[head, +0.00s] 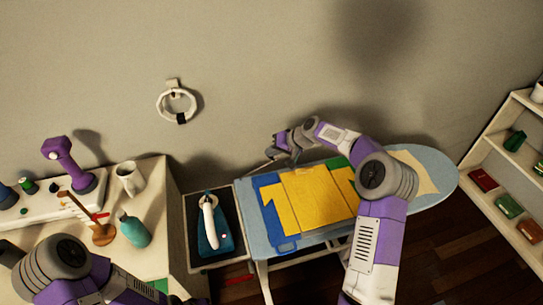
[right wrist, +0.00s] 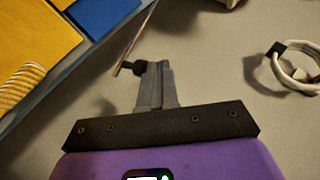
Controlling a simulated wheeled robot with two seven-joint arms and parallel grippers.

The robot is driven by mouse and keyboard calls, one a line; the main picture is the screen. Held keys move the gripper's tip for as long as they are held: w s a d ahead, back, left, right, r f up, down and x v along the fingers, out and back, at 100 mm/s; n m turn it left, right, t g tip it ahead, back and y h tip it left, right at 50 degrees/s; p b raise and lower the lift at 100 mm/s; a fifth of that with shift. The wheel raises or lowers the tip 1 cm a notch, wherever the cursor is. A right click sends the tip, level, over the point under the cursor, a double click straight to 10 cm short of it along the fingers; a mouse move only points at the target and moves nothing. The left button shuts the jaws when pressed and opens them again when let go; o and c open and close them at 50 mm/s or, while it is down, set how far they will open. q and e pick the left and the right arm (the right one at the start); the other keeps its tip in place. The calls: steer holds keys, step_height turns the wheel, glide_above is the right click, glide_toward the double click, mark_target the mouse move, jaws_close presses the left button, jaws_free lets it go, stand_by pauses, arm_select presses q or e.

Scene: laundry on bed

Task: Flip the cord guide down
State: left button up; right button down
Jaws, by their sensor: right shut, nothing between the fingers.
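The cord guide, a thin rod with a small black knob, shows in the right wrist view (right wrist: 136,67) beside the ironing board's edge. In the head view a thin pale rod at the board's left end is partly hidden by my right gripper (head: 274,158). That gripper is shut and empty; in the right wrist view its fingers (right wrist: 152,75) lie close beside the knob, and I cannot tell if they touch it. The ironing board (head: 440,178) carries folded yellow and blue cloth (head: 310,200). My left arm is at the lower left, its gripper end dark and cut off by the frame.
A white coiled ring (head: 178,104) hangs on the wall. An iron (head: 209,220) rests on a tray left of the board. A side table holds a mug (head: 130,178) and a teal bottle (head: 134,230). A shelf (head: 480,150) stands at the right.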

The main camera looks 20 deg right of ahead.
arm_select(q)
steer(key=shift+f, duration=0.55)
arm_select(e)
steer(key=shift+d+f+y, duration=0.3)
steer(key=shift+f+y, duration=0.05)
steer(key=shift+y, duration=0.05)
steer(key=shift+s+f, duration=0.1)
arm_select(q)
steer(key=shift+f+b, duration=0.4)
steer(key=shift+b, duration=0.05)
arm_select(e)
steer(key=shift+a+f, duration=0.3)
steer(key=shift+a, duration=0.3)
